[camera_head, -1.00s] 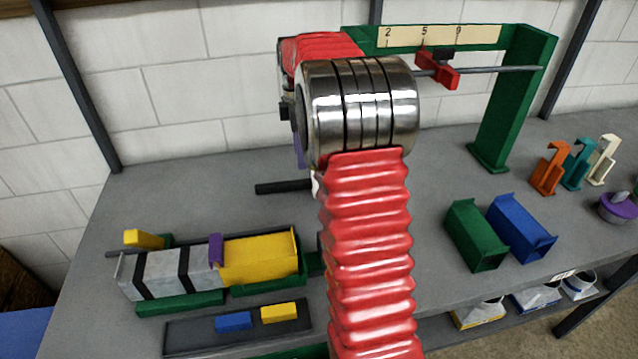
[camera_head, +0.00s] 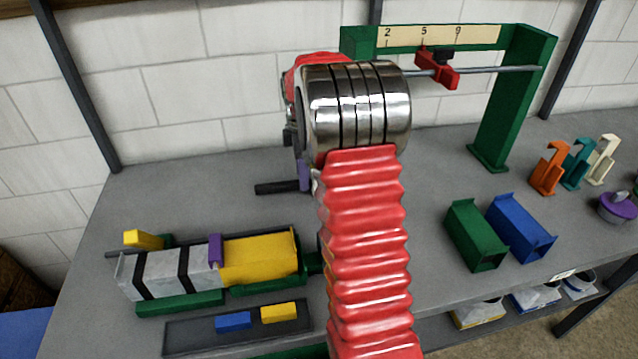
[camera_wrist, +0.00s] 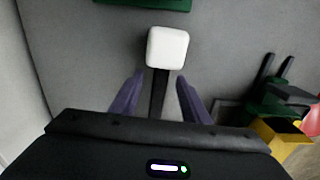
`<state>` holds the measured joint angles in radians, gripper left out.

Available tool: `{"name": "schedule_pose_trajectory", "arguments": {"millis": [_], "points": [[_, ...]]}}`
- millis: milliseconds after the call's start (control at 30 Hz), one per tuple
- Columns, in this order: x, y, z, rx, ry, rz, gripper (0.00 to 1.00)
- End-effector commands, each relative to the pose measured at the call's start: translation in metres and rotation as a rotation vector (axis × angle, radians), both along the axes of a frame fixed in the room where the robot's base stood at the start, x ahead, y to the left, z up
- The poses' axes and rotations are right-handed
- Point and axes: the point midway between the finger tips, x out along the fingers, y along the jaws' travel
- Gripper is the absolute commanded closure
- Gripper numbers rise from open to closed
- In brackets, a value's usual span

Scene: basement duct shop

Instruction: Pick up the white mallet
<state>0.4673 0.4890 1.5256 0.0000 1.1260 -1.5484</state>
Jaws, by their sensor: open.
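The white mallet has a white block head (camera_wrist: 167,47) and a black handle (camera_wrist: 158,92). In the wrist view the handle runs between the two purple fingers of my gripper (camera_wrist: 160,79), and the head lies just beyond the fingertips. My gripper is open, with a gap on both sides of the handle. In the head view the black handle (camera_head: 277,187) lies over the grey bench, and the head is mostly hidden behind my arm. One purple finger (camera_head: 304,177) shows at the handle's right end.
A green frame (camera_head: 495,105) with a rod and red slider stands at the back right. Green (camera_head: 474,235) and blue (camera_head: 522,228) channel pieces lie right of my arm. A yellow and grey duct assembly (camera_head: 262,257) and a dark tray (camera_head: 188,340) are at front left.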

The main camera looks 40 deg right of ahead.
Motion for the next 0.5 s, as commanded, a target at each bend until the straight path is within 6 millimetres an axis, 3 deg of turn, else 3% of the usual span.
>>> {"name": "schedule_pose_trajectory", "arguments": {"millis": [200, 500], "points": [[-0.002, -0.001, -0.029, 0.001, 0.003, 0.0, 0.58], [-0.002, -0.001, -0.033, 0.0, 0.001, 0.001, 0.58]]}}
